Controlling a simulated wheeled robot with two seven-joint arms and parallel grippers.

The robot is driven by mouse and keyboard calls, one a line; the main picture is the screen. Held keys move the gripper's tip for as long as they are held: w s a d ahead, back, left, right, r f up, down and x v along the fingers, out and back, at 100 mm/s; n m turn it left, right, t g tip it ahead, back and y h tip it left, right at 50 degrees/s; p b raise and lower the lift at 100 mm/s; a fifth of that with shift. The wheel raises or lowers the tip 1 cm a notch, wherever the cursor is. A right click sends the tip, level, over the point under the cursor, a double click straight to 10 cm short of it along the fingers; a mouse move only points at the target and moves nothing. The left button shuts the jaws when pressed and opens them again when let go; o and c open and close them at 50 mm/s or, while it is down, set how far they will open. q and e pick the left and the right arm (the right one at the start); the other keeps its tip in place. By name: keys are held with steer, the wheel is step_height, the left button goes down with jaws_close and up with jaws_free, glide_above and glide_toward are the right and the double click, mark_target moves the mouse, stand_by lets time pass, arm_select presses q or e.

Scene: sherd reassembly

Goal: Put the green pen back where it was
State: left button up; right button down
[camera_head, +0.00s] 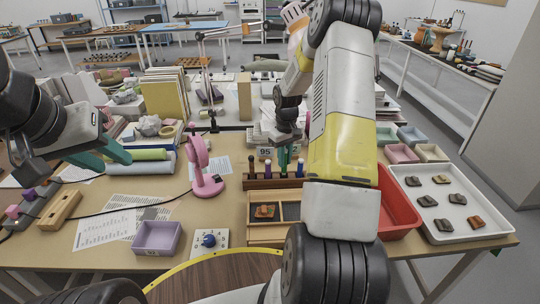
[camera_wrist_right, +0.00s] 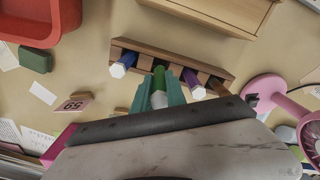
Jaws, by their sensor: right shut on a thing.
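The green pen (camera_wrist_right: 158,84) is held between the teal fingers of my right gripper (camera_wrist_right: 160,92), which is shut on it, in the right wrist view. In the head view my right gripper (camera_head: 285,156) is just above the wooden pen rack (camera_head: 273,183). The rack (camera_wrist_right: 175,62) holds a blue pen (camera_wrist_right: 122,66), a purple pen (camera_wrist_right: 193,84) and a dark pen (camera_wrist_right: 217,85). The green pen is upright between the blue and purple ones; I cannot tell how deep it sits. My left gripper (camera_head: 116,160) is open, near a green roll (camera_head: 150,155).
A pink fan (camera_head: 206,170) stands left of the rack. A wooden tray (camera_head: 265,232) lies in front, and a red bin (camera_head: 398,205) and white sherd tray (camera_head: 450,205) are to the right. A lilac box (camera_head: 157,238) is at the front left. A number card (camera_head: 265,153) stands behind the rack.

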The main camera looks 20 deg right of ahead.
mark_target(284, 170)
steer(key=shift+f, duration=1.8)
steer(key=shift+f, duration=0.2)
steer(key=shift+f, duration=0.25)
steer(key=c, duration=1.3)
jaws_free()
steer(key=shift+c, duration=0.2)
